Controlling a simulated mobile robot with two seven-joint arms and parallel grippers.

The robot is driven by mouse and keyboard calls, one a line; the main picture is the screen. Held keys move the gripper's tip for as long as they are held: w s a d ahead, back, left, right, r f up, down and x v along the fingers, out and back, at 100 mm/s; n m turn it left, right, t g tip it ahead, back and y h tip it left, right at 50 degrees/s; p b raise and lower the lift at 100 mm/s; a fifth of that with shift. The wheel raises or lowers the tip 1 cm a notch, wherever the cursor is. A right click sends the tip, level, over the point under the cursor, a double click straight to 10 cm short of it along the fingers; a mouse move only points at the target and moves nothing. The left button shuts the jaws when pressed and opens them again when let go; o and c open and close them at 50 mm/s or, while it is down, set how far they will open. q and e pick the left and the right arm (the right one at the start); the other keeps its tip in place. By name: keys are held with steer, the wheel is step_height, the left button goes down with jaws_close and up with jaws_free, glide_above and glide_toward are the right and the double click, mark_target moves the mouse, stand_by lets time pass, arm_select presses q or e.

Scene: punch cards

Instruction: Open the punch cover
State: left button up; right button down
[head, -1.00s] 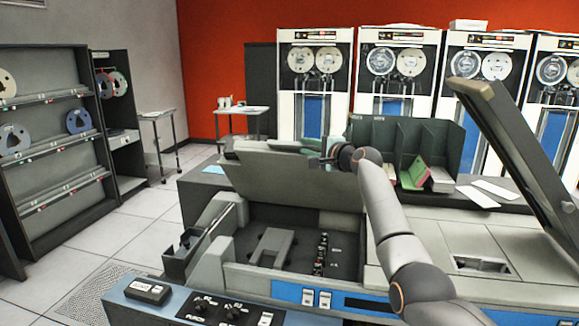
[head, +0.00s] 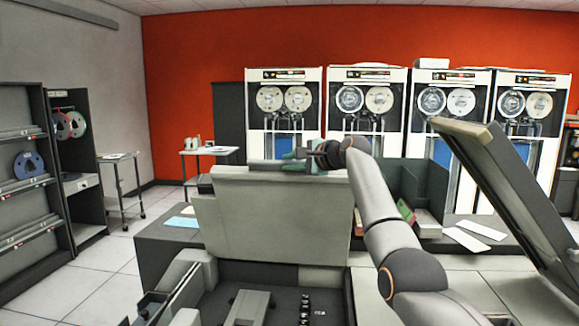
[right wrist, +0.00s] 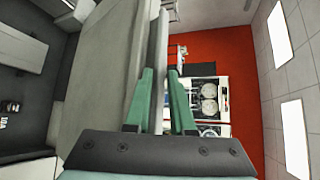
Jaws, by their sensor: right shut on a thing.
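The punch cover (head: 262,218) is a pale grey panel, raised and standing nearly upright over the dark machine bay (head: 270,275) in the head view. My right gripper (head: 300,160) is at the cover's top edge. In the right wrist view its green fingers (right wrist: 160,95) stand on either side of the edge of the cover (right wrist: 105,85), shut on it. The exact contact is partly hidden in the head view. My left gripper is not in view.
A second raised lid (head: 510,190) leans at the right. A dark card rack (head: 428,180) and white cards (head: 466,239) are behind the machine. Tape drives (head: 284,120) line the red wall. A shelf (head: 25,180) stands at the left, with open floor (head: 105,270) beside it.

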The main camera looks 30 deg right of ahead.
steer(key=shift+r, duration=0.2)
steer(key=c, duration=0.9)
jaws_free()
steer(key=shift+s+a, duration=0.1)
steer(key=shift+o, duration=0.5)
steer(key=shift+f, duration=0.1)
steer(key=shift+s+d+b, duration=0.25)
steer(key=shift+s+b, duration=0.45)
steer(key=shift+b, duration=0.1)
steer(key=b+v, duration=0.4)
steer(key=v, duration=0.7)
